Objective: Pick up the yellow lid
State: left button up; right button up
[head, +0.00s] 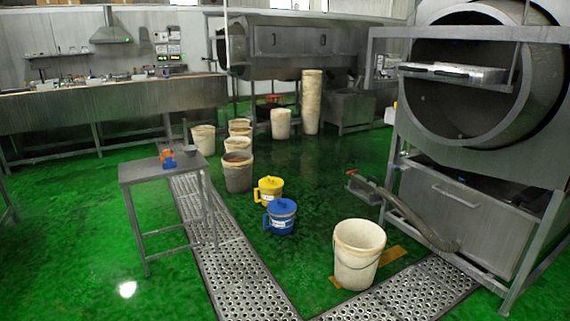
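A yellow lid (270,184) sits on top of a small container (270,197) on the green floor, near the middle of the head view. The container has a yellow handle at its left side and a pale label on its front. A blue-lidded container (280,217) with a blue handle stands just in front of it, close beside it. Neither of my grippers shows in the head view.
A small metal table (160,170) holding an orange and blue item stands left. A white bucket (358,255) stands front right, near a large rotary drum (480,80). Perforated drain grating (240,275) crosses the floor. Several bins stand behind; green floor between is clear.

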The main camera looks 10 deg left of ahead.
aim_at(269, 182)
jog(key=i+j+u, duration=0.35)
jog(key=i+u, duration=0.3)
jog(key=i+j+u, duration=0.1)
jog(key=i+u, duration=0.25)
jog(key=i, duration=0.1)
